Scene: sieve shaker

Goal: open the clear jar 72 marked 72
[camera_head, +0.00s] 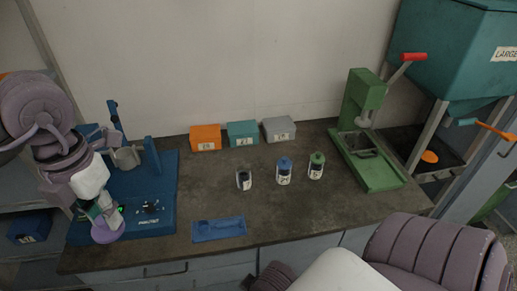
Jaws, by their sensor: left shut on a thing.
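Three small jars stand upright in the middle of the dark worktop. The left jar (244,180) has a pale label and no coloured lid shows on it. The middle jar (284,174) has a blue lid, the right jar (316,168) a green lid. The marks are too small to read surely, so I cannot tell which is 72. My left gripper (105,212) is over the blue device's base at the left, well apart from the jars. It is shut on a round pale purple thing (106,231), perhaps a lid. My right gripper is out of view.
Orange (205,138), teal (242,133) and grey (279,129) boxes stand at the back. A blue device (158,195) is at the left, a green press (366,145) at the right. A blue mat (219,229) lies in front. Worktop around the jars is clear.

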